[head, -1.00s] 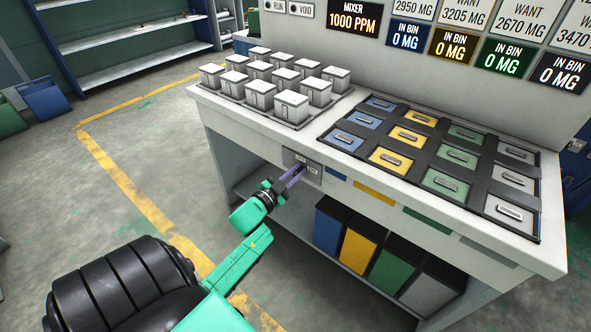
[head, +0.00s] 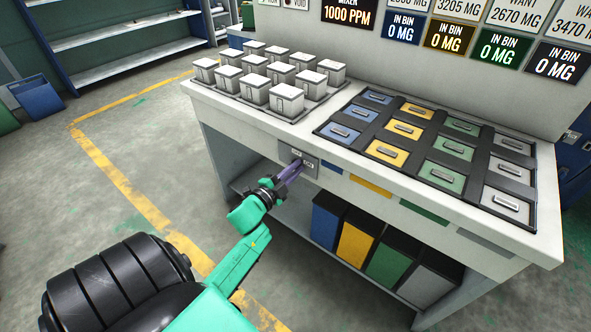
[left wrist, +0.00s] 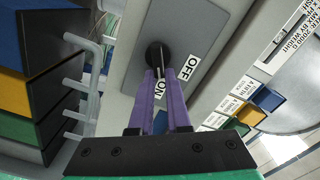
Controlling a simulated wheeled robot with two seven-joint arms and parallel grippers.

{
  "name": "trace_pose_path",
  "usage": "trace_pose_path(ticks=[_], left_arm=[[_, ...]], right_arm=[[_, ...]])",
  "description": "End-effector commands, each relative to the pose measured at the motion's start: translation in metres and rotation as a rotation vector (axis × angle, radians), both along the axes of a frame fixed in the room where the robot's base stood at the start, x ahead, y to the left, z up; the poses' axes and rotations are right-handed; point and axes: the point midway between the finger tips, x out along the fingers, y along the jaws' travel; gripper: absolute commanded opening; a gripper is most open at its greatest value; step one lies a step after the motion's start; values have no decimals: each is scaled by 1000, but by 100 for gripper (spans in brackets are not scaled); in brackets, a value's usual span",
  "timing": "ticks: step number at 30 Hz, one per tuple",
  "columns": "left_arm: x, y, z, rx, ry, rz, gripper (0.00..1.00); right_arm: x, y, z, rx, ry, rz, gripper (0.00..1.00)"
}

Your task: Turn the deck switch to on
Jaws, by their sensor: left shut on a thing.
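The deck switch is a black round knob (left wrist: 155,55) on a grey plate (left wrist: 190,30), labelled ON and OFF. In the head view the plate (head: 284,152) is on the front of the white deck, below its top. My left gripper (head: 297,167) reaches it with two purple fingers. In the left wrist view the fingertips (left wrist: 163,74) are at the knob, one on each side of its grip, and shut on it. The fingers partly cover the knob, and I cannot tell exactly which label it points to. My right gripper is not in view.
White lidded boxes (head: 286,95) stand on the deck's left part. A black frame with coloured lids (head: 388,151) lies to the right. Coloured bins (head: 355,243) stand on the shelf below. The floor (head: 180,155) left of the deck is clear.

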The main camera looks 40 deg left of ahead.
Motion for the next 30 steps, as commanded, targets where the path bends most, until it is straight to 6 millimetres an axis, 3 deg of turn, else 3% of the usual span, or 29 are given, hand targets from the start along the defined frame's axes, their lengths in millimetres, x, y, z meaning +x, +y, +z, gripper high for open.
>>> trace_pose_path(ticks=[1, 9, 10, 12, 26, 30], left_arm=[[-3, 5, -8, 0, 19, 14, 0], [-3, 5, -7, 0, 18, 14, 0], [-3, 5, -7, 0, 18, 14, 26], [-3, 5, -7, 0, 17, 14, 45], [-1, 2, -2, 1, 6, 6, 45], [-12, 2, -2, -1, 6, 6, 45]], right_arm=[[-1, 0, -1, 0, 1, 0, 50], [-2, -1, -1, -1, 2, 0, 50], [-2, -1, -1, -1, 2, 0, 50], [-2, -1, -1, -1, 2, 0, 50], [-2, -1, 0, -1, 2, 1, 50], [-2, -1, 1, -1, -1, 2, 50]])
